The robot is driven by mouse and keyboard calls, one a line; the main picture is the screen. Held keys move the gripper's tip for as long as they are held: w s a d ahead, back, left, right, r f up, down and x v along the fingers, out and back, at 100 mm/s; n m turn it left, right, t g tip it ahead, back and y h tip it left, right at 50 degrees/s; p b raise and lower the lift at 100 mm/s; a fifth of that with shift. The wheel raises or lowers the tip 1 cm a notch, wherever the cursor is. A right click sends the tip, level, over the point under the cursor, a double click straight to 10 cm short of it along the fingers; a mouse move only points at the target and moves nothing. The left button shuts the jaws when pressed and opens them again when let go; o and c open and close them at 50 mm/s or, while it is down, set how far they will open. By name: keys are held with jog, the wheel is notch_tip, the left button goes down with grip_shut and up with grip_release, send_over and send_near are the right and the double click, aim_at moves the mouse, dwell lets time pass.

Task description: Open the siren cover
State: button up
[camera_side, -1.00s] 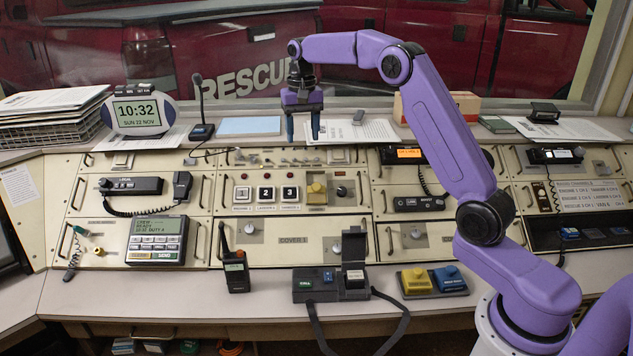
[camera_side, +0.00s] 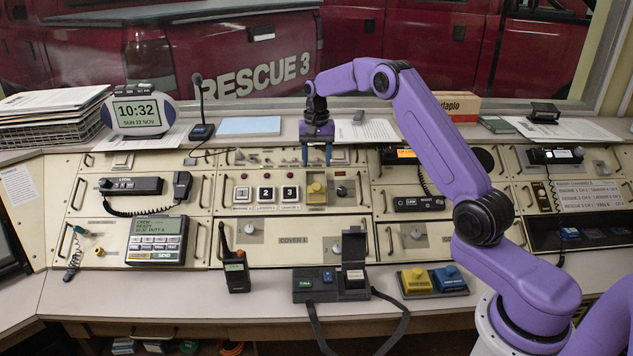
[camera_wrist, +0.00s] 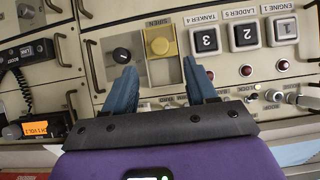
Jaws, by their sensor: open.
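The siren unit (camera_side: 316,188) is a small yellow block with a round yellow top, set in the cream panel right of the numbered buttons. In the wrist view the siren unit (camera_wrist: 161,41) shows upside down beside its SIREN label. I cannot make out a separate cover on it. My gripper (camera_side: 317,160) is open and empty, pointing down, above and slightly behind the siren unit in the side view. In the wrist view the blue fingertips of my gripper (camera_wrist: 160,72) lie either side of the line to the yellow block, apart from it.
A black knob (camera_side: 341,190) sits just right of the siren unit. Numbered buttons (camera_side: 265,194) are on its left, and a row of small switches (camera_side: 270,160) lies behind. A metal handle (camera_side: 366,190) stands at the panel's right edge. A desk microphone (camera_side: 201,130) stands further left.

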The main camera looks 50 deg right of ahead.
aim_at(317, 185)
notch_tip(317, 185, down, 8)
jog(key=shift+r, duration=0.1)
dwell(0.4)
